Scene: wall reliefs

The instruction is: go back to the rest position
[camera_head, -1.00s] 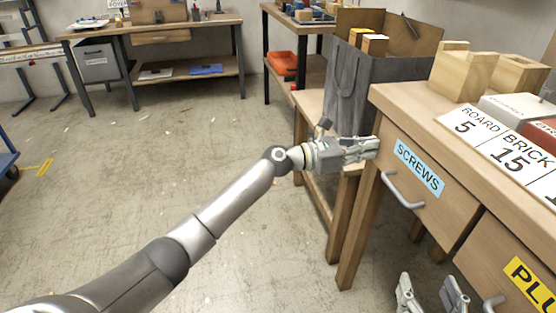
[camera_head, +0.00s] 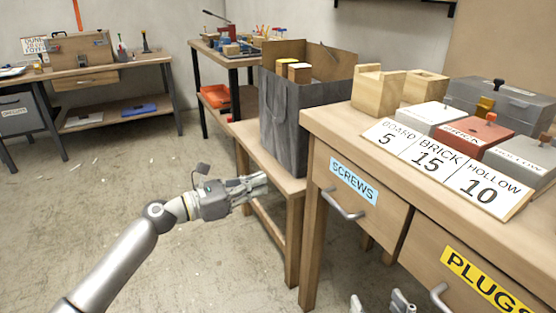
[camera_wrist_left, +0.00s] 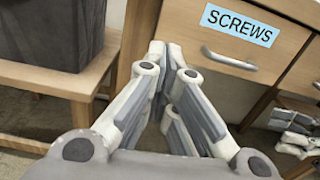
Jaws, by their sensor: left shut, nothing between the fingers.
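My left gripper (camera_head: 260,181) is shut and empty. In the head view it hangs in front of the low wooden bench, left of the workbench with the SCREWS drawer (camera_head: 335,196). In the left wrist view, the left gripper's fingers (camera_wrist_left: 166,52) come together in front of the workbench leg, below and left of the SCREWS drawer (camera_wrist_left: 225,28). My right gripper (camera_head: 380,303) shows only its fingertips at the bottom edge of the head view. They stand apart with nothing seen between them.
A grey bag (camera_head: 290,122) stands on the low bench (camera_head: 262,150). The workbench (camera_head: 322,122) carries wooden blocks, coloured boxes and number cards. Metal drawer handles (camera_head: 343,206) stick out from its front.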

